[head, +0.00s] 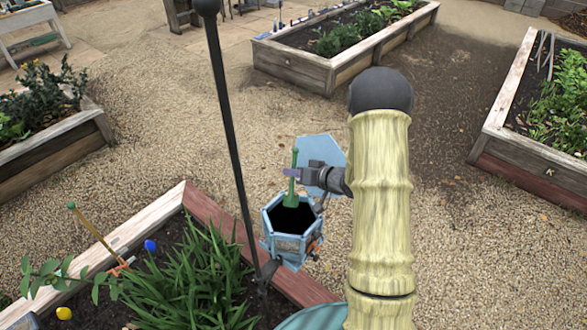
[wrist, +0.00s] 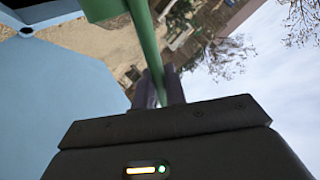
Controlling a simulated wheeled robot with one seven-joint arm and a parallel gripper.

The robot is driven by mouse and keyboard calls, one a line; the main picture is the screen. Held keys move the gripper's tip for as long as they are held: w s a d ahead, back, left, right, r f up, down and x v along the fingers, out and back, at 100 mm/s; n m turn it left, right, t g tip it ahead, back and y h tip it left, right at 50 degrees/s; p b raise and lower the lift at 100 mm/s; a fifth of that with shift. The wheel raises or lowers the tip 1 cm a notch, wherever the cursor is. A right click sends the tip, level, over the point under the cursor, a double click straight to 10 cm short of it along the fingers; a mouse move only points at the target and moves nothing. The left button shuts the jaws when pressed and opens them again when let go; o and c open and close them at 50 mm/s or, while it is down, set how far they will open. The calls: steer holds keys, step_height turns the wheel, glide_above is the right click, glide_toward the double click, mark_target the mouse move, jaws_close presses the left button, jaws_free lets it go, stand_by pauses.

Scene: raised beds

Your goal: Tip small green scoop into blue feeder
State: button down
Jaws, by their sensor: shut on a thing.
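The blue feeder (head: 283,248) is a six-sided box near the corner of the front raised bed, with its top open and its inside dark. Its light blue lid (head: 320,150) stands raised behind the opening. My gripper (head: 291,173) is above the opening, shut on the small green scoop (head: 292,188). The scoop is nearly upright, its lower end at or just inside the feeder's mouth; I cannot tell if it touches. In the wrist view the scoop (wrist: 148,45) runs down between the fingers (wrist: 160,92), beside a large blue panel (wrist: 62,95). The scoop's contents are hidden.
A thin dark pole (head: 232,130) rises just left of the feeder. The front bed's wooden edge (head: 215,215) runs beneath, with leafy plants (head: 190,280) and a stake (head: 95,235). Other raised beds (head: 290,65) stand around; gravel between them is clear.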

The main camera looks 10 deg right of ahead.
steer(key=shift+w+r, duration=0.1)
steer(key=shift+w, duration=0.05)
steer(key=shift+w+d+p, duration=0.15)
steer(key=shift+w+p, duration=0.05)
steer(key=shift+p, duration=0.6)
steer(key=shift+d+m+g+p, duration=0.15)
steer(key=shift+m+g+p, duration=0.15)
steer(key=shift+m+p, duration=0.15)
steer(key=shift+p, duration=0.35)
steer(key=shift+w+f+m+g+p, duration=0.3)
steer(key=shift+w+p, duration=0.1)
steer(key=shift+p, duration=0.4)
steer(key=shift+w+d+f+m+g+y+p, duration=0.2)
steer(key=shift+w+d+f+m+g+p, duration=0.1)
steer(key=shift+w+f+m+g+p, duration=0.4)
steer(key=shift+w+d+f+m+g+y+p, duration=0.25)
steer(key=shift+w+f+m+g+p, duration=0.25)
steer(key=shift+f+g, duration=0.25)
steer(key=shift+s, duration=0.15)
